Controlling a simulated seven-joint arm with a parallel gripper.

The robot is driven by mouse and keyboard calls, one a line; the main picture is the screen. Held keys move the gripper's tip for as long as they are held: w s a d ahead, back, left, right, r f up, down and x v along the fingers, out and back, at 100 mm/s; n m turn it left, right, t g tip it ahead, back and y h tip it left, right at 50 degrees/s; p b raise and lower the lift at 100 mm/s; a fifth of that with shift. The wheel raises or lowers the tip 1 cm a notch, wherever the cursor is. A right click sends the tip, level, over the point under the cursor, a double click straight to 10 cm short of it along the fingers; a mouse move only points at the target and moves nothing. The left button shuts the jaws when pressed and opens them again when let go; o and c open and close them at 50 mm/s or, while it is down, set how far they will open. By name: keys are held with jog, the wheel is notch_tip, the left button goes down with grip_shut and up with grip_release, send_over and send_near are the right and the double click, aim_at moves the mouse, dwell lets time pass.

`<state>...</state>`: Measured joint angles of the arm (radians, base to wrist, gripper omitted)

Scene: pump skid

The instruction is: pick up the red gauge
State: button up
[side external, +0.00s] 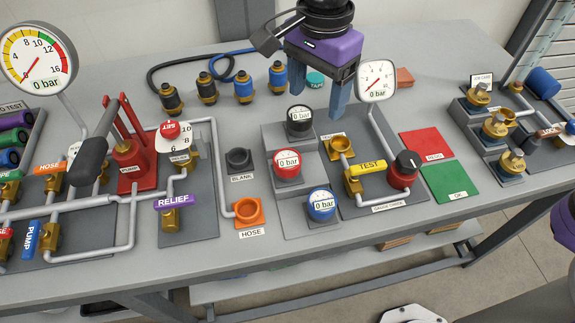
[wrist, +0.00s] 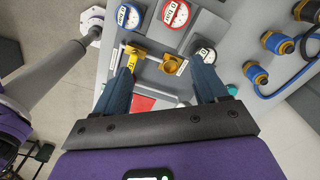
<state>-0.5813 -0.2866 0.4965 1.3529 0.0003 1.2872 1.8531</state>
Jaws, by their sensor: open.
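The red gauge (side external: 287,162) has a white dial and sits upright on the middle level of a grey stepped stand (side external: 268,132). It also shows at the top of the wrist view (wrist: 175,14). A black gauge (side external: 300,121) stands behind it and a blue gauge (side external: 321,204) in front. My gripper (side external: 318,104) is open and empty, above and behind the red gauge, close to the black gauge. In the wrist view my gripper's fingers (wrist: 164,72) are spread; the right one partly hides the black gauge (wrist: 204,55). Neither finger touches the red gauge.
Pump piping fills the left. Several couplings (side external: 243,88) with hoses lie behind. Red (side external: 427,144) and green (side external: 450,182) mats are clear.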

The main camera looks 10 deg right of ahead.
jog(key=a+m, duration=0.3)
jog(key=m, duration=0.2)
send_over(287, 159)
notch_tip(287, 159, down, 13)
jog(key=shift+s+d+r, duration=0.1)
jog(key=shift+d+r, duration=0.05)
jog(key=shift+f, duration=2.85)
jog(key=c, duration=0.9)
